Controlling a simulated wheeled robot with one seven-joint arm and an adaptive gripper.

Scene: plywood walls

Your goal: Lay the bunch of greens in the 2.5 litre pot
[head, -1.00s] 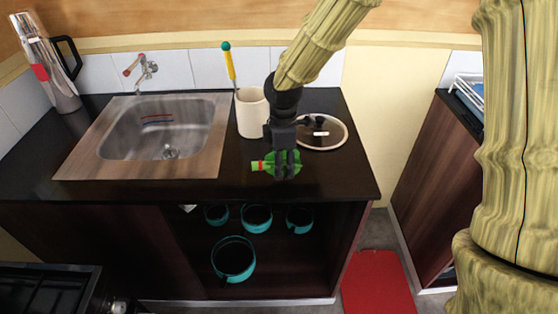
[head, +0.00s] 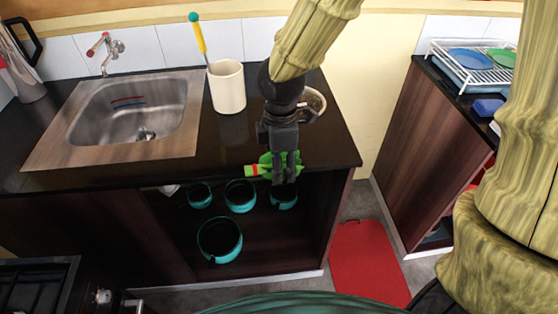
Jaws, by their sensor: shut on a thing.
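My gripper (head: 283,178) is shut on the bunch of greens (head: 262,170), which is bright green with a red band near its left end. The gripper points down, and the bunch lies across it at the counter's front edge in the picture. I cannot tell its exact height above the counter. In the open cupboard below are several teal pots with dark insides: three smaller ones in a row, at left (head: 200,195), middle (head: 240,196) and right (head: 285,198), and a larger one (head: 220,240) in front. The gripper partly covers the right one. No size marking is readable.
A sink (head: 135,110), a cream utensil jar (head: 227,88) and a partly hidden glass lid (head: 315,102) are on the black counter (head: 330,147). A stove (head: 40,290) stands at lower left. A red mat (head: 367,262) lies on the floor. A dish rack (head: 470,65) stands at right.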

